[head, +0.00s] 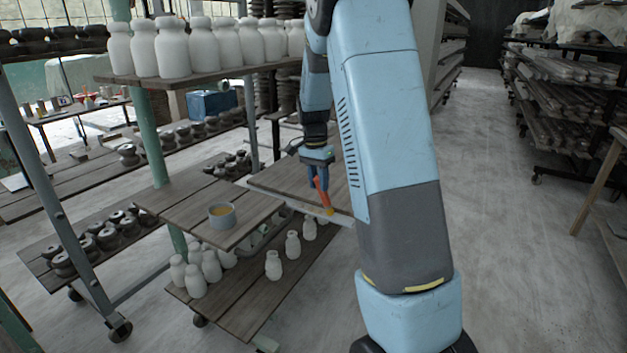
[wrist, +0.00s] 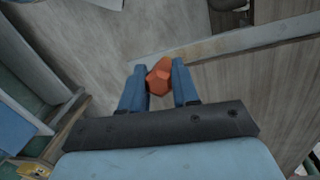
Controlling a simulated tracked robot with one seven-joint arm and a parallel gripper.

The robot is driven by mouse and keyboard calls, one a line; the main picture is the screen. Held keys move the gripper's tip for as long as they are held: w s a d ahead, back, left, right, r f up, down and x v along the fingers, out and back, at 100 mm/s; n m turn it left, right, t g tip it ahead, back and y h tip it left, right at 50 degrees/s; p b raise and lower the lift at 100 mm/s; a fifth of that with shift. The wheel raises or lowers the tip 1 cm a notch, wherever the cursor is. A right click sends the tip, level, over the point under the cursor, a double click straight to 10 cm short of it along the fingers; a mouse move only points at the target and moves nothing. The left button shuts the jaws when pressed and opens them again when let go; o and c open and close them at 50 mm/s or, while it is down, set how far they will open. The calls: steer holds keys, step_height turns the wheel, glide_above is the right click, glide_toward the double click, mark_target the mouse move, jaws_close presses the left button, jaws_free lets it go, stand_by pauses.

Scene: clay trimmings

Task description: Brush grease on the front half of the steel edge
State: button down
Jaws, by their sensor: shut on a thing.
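My gripper (head: 317,178) is shut on the red-orange handle of a brush (head: 323,196); in the wrist view the blue fingers (wrist: 159,82) close on both sides of the handle (wrist: 159,77). The brush leans, its yellowish tip low at the steel edge (head: 343,219), a pale metal strip along the front of a wooden board. I cannot tell whether the tip touches it. The steel edge also runs across the wrist view (wrist: 235,42); the brush tip is hidden there.
White clay bottles stand on the shelf above (head: 172,48) and on the lower shelf (head: 273,265) beneath the board. A green post (head: 152,140) rises behind the bowl. The concrete floor at right is clear before the far racks (head: 570,95).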

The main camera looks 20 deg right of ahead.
steer(key=shift+s+d+f, duration=0.1)
steer(key=shift+s+d, duration=0.55)
steer(key=shift+s, duration=0.2)
steer(key=shift+s+d, duration=0.6)
steer(key=shift+s, duration=0.2)
steer(key=s+d, duration=0.2)
steer(key=shift+s+d, duration=0.1)
steer(key=shift+s, duration=0.25)
steer(key=shift+r, duration=0.25)
steer(key=shift+r, duration=2.9)
step_height(320, 180, up, 3)
